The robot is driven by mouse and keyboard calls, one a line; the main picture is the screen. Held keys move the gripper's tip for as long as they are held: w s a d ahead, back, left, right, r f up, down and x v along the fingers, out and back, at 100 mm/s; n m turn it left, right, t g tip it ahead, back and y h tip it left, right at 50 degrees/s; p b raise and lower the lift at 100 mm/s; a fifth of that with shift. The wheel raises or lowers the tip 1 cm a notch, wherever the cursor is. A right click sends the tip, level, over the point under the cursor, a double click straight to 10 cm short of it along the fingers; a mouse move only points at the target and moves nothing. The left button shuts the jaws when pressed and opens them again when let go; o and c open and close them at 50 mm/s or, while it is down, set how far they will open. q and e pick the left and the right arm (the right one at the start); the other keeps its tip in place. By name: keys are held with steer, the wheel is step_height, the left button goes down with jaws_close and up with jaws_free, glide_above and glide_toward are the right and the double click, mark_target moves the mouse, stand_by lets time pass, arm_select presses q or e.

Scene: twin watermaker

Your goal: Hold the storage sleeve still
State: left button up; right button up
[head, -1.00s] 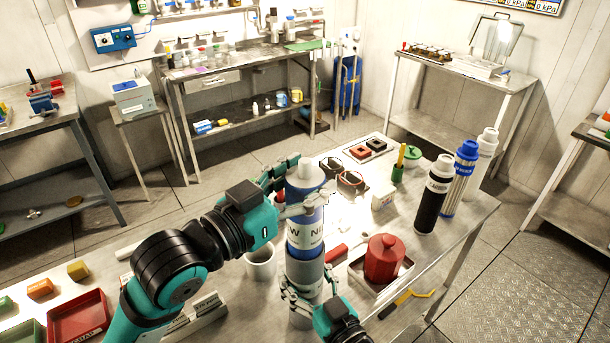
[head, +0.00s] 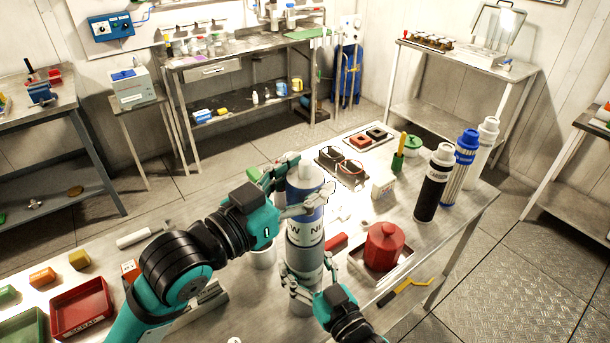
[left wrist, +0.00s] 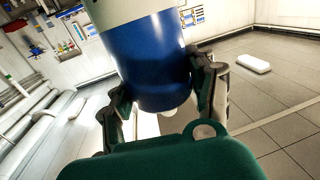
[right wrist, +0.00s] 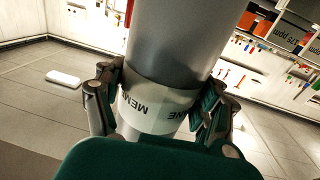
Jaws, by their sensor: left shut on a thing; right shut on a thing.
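The storage sleeve (head: 304,262) is a grey cylinder standing upright on the bench in the head view. A white label on it shows in the right wrist view (right wrist: 155,106). My right gripper (head: 308,281) is shut around the sleeve's lower part. A blue cartridge (head: 306,208) with a white top and a "NEW" label stands upright in line above the sleeve, its lower end apparently inside it. My left gripper (head: 306,190) is shut around the cartridge's upper part, also seen in the left wrist view (left wrist: 152,62). The sleeve's base is partly hidden by my right gripper.
A red lidded pot (head: 384,247) in a tray stands close right, with a yellow-handled tool (head: 404,291) beside it. Black (head: 433,185), blue-capped (head: 460,172) and white (head: 486,150) cylinders stand farther right. A red bin (head: 82,307) is at front left.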

mark_target(292, 230)
arm_select(q)
steer(key=shift+f, duration=4.1)
steer(key=o, duration=1.1)
steer(key=shift+f, duration=0.1)
steer(key=shift+c, duration=0.2)
steer(key=shift+o, duration=0.4)
steer(key=shift+f, duration=0.15)
steer(key=v, duration=1.2)
arm_select(e)
steer(key=o, duration=1.6)
steer(key=shift+o, duration=0.2)
steer(key=shift+s, duration=0.1)
